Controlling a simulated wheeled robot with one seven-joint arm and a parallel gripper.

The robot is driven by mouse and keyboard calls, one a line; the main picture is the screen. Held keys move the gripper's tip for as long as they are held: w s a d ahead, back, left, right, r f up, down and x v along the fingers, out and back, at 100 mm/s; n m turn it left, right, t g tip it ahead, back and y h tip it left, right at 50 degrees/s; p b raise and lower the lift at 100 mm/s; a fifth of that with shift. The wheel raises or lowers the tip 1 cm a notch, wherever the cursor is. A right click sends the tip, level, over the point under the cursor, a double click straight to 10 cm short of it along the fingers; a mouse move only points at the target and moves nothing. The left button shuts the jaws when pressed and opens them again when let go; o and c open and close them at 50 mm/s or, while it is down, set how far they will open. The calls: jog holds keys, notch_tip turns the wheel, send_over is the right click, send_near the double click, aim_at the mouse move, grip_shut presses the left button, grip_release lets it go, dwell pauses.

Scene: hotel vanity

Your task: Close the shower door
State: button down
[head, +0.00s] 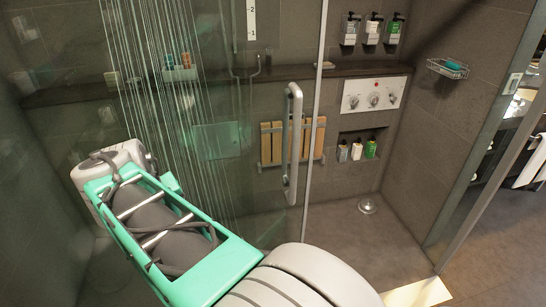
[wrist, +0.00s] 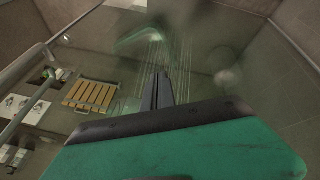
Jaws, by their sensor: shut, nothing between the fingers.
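The shower door is a clear glass panel (head: 225,200) filling the left and middle of the head view. Its free edge is a thin upright line right of centre, with an open gap between it and the frame (head: 480,150). A pale vertical bar handle (head: 293,145) is on the glass near that edge. My green and grey arm reaches across the left foreground; I cannot make out my fingertips there. In the wrist view my gripper (wrist: 158,92) is shut and empty, pointing toward glass with a blurred green reflection. Whether it touches the glass is unclear.
The shower floor (head: 345,235) is clear except for a drain (head: 367,206).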

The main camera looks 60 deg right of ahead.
aim_at(281, 164)
jog(key=s+d+r+m+g, duration=0.1)
jog(key=s+d+r+m, duration=0.1)
jog(key=d, duration=0.3)
jog(key=s+d+r+m+g+h+p, duration=0.1)
jog(key=s+d+r, duration=0.2)
jog(key=d, duration=0.2)
jog(key=s+d+r+m+g+h, duration=0.1)
jog(key=s+d+r+m, duration=0.1)
jog(key=d, duration=0.4)
jog(key=shift+s+r+m+g, duration=0.3)
jog(key=shift+s+r, duration=0.15)
jog(key=shift+s, duration=0.4)
jog(key=s+d+r+m+g, duration=0.2)
jog(key=s+d+m, duration=0.15)
jog(key=s, duration=0.25)
jog(key=shift+n, duration=0.35)
jog(key=x, duration=1)
jog(key=shift+s+d+r, duration=0.25)
jog(key=shift+d+r, duration=0.15)
